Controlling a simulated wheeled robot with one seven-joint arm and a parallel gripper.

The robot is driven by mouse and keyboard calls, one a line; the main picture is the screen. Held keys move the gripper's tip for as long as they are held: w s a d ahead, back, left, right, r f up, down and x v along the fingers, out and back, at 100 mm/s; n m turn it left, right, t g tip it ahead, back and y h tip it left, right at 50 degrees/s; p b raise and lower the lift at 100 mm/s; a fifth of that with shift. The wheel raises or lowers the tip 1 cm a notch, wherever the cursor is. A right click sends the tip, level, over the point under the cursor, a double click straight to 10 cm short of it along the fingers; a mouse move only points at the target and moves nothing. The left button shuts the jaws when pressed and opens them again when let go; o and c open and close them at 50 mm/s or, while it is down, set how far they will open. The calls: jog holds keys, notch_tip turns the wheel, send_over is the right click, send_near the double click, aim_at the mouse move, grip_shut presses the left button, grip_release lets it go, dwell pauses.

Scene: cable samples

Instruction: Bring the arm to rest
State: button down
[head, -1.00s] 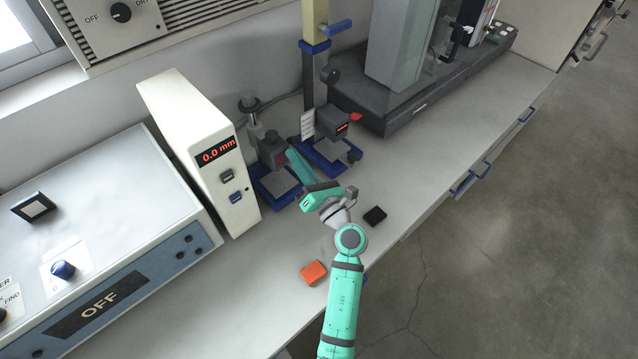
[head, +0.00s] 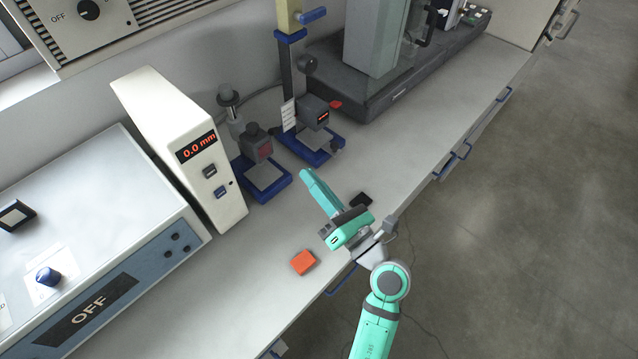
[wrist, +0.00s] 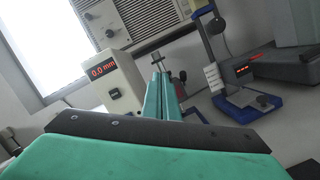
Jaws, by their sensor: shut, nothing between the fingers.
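My teal arm reaches over the bench's front edge in the head view. My gripper (head: 306,175) is shut and empty, pointing up and left above the bench top, in front of the two small blue-based stands. In the wrist view my gripper's fingers (wrist: 160,78) lie together in the middle, with nothing between them. The fingers look clear of the instruments.
An orange block (head: 303,262) and a black block (head: 361,200) lie on the bench (head: 262,300). The white display unit (head: 180,150) reads 0.0 mm. A blue-based stand (head: 262,175) and a taller stand (head: 312,130) are behind my gripper. The floor at right is clear.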

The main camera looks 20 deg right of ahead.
jog(key=s, duration=0.1)
jog(key=s+r, duration=0.1)
jog(key=shift+s+d+r, duration=0.15)
jog(key=shift+s+d, duration=0.2)
jog(key=shift+d, duration=0.05)
jog(key=s+a+f+m+t, duration=0.3)
jog(key=s+a+m, duration=0.5)
jog(key=s+m, duration=0.35)
jog(key=s+a+f+m+g+h, duration=0.2)
jog(key=s+f+m+g+h, duration=0.4)
jog(key=s+f+m, duration=0.9)
jog(key=m+h, duration=0.2)
jog(key=m, duration=0.5)
jog(key=shift+s+a+g, duration=0.3)
jog(key=shift+s+a, duration=0.05)
